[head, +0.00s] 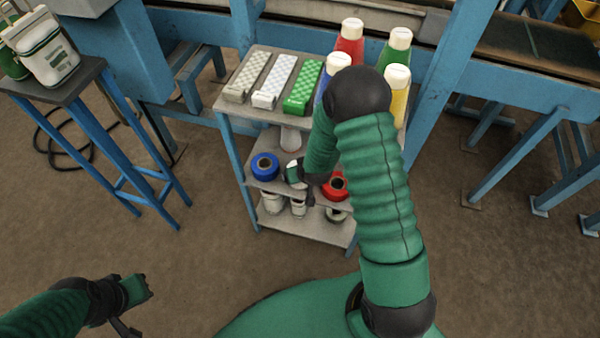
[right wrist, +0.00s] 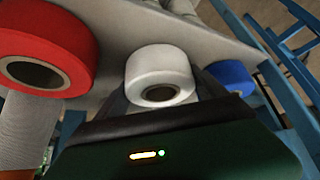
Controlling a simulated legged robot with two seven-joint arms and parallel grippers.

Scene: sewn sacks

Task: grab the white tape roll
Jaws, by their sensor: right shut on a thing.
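The white tape roll (right wrist: 160,76) sits between the fingers of my right gripper in the right wrist view, with its dark core facing the camera. My right gripper (right wrist: 160,100) is shut on it. In the head view my right gripper (head: 297,174) reaches into the middle shelf of a small blue-framed rack, between a blue tape roll (head: 264,167) and a red tape roll (head: 336,186). My arm hides part of that shelf. My left gripper (head: 137,305) is at the lower left, open and empty, away from the rack.
The rack's top shelf (head: 252,108) bears a grey, a white and a green textured item and several capped bottles (head: 397,80). White containers (head: 272,203) stand on the bottom shelf. The floor in front is clear.

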